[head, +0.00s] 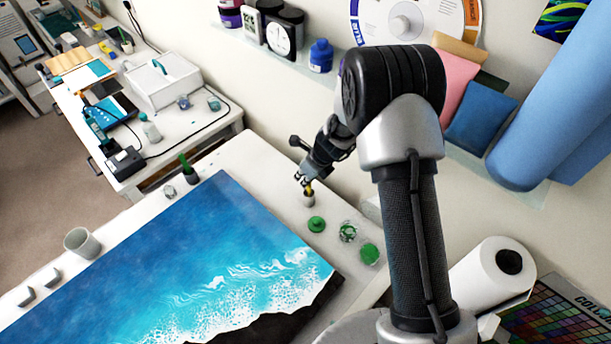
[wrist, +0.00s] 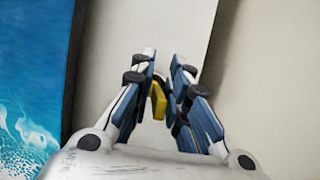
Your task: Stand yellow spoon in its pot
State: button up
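The yellow spoon (head: 309,187) shows as a short yellow piece at my gripper's fingertips, near the back edge of the white table. A small grey-brown pot (head: 309,199) is directly below the spoon in the head view. The spoon's lower end is hidden, so I cannot tell whether it is inside the pot. The pot is not visible in the wrist view.
A green-topped pot (head: 316,224), a green-and-clear cup (head: 348,232) and another green cup (head: 370,253) stand nearby. The blue wave panel (head: 190,255) covers much of the table. A green tool stands in a pot (head: 190,174) farther left. The wall is close behind my gripper.

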jog(key=shift+o, duration=1.2)
jog(key=v, duration=1.2)
